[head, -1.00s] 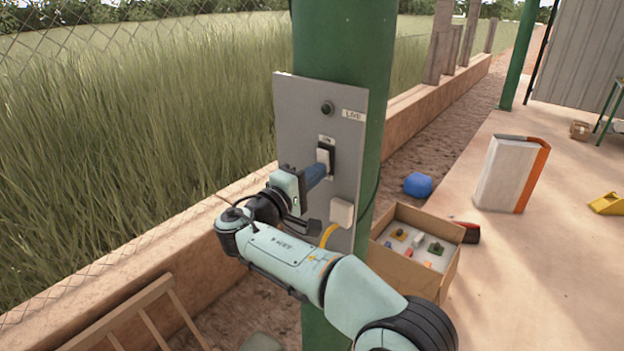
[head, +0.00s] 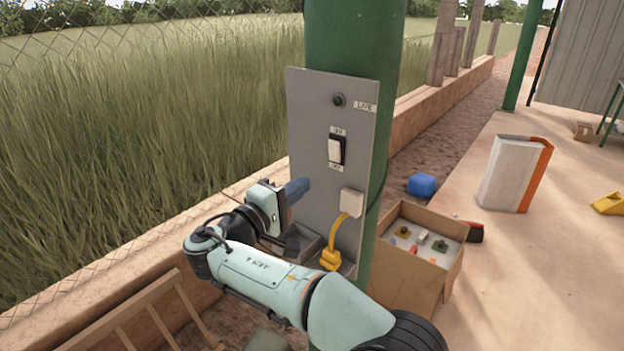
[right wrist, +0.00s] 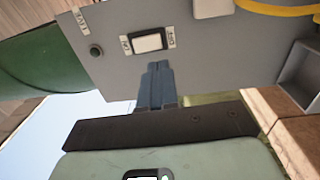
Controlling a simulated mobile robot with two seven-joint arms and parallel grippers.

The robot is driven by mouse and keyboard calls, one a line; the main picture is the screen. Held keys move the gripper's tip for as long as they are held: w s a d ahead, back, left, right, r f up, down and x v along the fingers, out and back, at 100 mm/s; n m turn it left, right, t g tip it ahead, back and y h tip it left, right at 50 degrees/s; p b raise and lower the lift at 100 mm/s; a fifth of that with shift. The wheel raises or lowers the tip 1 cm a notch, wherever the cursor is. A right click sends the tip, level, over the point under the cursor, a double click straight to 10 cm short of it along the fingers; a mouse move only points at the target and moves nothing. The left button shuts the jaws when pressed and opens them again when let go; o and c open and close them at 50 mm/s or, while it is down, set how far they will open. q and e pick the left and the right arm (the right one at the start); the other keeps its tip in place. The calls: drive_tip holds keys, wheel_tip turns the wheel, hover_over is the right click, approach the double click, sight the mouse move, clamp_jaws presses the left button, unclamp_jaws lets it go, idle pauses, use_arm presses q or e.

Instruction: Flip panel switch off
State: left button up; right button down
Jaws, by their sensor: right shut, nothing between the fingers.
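The grey panel (head: 310,120) is mounted on a green post. Its switch (head: 335,150) is a white rocker in a dark frame, with a small label above and one below; I cannot tell for sure which end is pressed in. The switch also shows in the right wrist view (right wrist: 148,42). A dark round lamp (head: 339,100) sits above it beside a "LIVE" label. My right gripper (head: 304,186) is shut and empty, with its blue fingers pointing at the panel, below and left of the switch and apart from it. My left gripper is not in view.
A white socket box (head: 351,202) with a yellow plug and cable (head: 331,258) is low on the panel, above a grey tray. A cardboard box (head: 408,275) of small items stands right of the post.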

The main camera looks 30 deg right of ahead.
drive_tip(key=v, duration=0.4)
drive_tip(key=shift+a+f, duration=0.2)
